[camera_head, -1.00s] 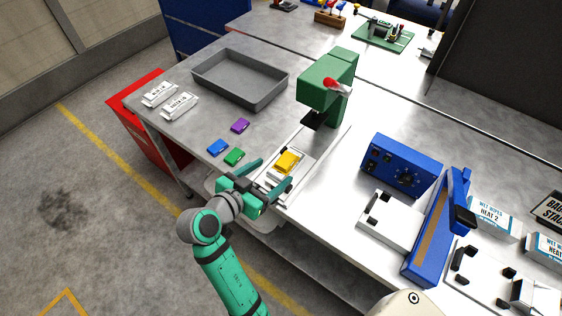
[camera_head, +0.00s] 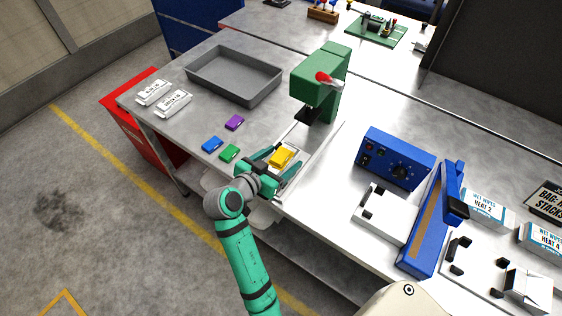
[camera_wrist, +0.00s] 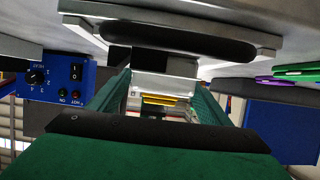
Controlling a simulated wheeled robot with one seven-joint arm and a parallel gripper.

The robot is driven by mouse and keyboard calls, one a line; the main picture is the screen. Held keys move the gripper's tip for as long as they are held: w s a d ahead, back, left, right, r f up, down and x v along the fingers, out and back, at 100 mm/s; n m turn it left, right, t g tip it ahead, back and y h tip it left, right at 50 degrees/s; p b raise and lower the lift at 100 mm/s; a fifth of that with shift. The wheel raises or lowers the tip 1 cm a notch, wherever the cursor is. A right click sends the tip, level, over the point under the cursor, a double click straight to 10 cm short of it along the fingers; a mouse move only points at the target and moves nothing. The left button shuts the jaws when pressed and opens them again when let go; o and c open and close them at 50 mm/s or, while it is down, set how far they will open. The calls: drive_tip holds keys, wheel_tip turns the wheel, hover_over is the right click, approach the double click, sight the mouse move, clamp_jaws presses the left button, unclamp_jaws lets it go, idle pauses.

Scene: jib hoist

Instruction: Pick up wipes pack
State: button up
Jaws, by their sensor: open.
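A small yellow pack (camera_head: 283,156) lies on a pale fixture in front of the green press; it also shows in the wrist view (camera_wrist: 160,100). My gripper (camera_head: 285,159) is open, with one finger on each side of the yellow pack in the head view. The wrist view shows the pack ahead, between the spread fingers; I cannot tell whether they touch it. Small blue (camera_head: 212,144), green (camera_head: 230,152) and purple (camera_head: 234,123) packs lie on the table to the left.
The green press (camera_head: 318,88) stands just behind the fixture. A grey tray (camera_head: 238,97) and white labelled blocks (camera_head: 173,103) are at the left. A blue control box (camera_head: 397,155), a blue sealer (camera_head: 432,225) and white "WET WIPES" boxes (camera_head: 483,208) are at the right.

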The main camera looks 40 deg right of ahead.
drive_tip(key=c, duration=1.2)
drive_tip(key=shift+r, duration=0.1)
